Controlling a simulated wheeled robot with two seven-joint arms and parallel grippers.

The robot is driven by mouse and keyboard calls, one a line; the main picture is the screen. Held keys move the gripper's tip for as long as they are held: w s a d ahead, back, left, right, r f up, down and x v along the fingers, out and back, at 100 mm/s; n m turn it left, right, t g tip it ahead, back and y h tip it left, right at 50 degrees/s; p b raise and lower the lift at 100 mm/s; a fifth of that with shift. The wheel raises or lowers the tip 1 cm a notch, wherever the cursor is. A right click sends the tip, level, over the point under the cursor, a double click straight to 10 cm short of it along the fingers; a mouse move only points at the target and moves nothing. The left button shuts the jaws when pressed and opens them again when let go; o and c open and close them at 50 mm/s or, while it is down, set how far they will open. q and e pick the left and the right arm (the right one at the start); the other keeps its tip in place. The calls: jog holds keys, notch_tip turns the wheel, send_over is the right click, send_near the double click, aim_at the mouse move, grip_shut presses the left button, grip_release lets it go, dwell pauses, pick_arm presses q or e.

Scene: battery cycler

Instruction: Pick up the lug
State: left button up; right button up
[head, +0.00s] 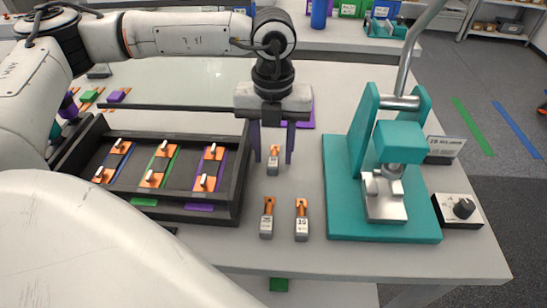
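Three small grey lugs with orange tops stand on the light table. One lug (273,160) is the farthest back, and two more, a left lug (266,224) and a right lug (302,226), are nearer the front edge. My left gripper (273,160) points down with its two dark purple fingers wide apart, one on each side of the back lug. Gaps show between the lug and both fingers, so it is open and holds nothing. My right gripper is not in view.
A black tray (139,205) with several coloured strips carrying orange-ended clips lies left of the lugs. A teal press (335,205) stands to the right, with a knob box (447,211) beside it. A purple piece (305,112) lies behind my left gripper.

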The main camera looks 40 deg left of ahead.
pick_arm(q)
jog(key=shift+f, duration=0.3)
grip_shut()
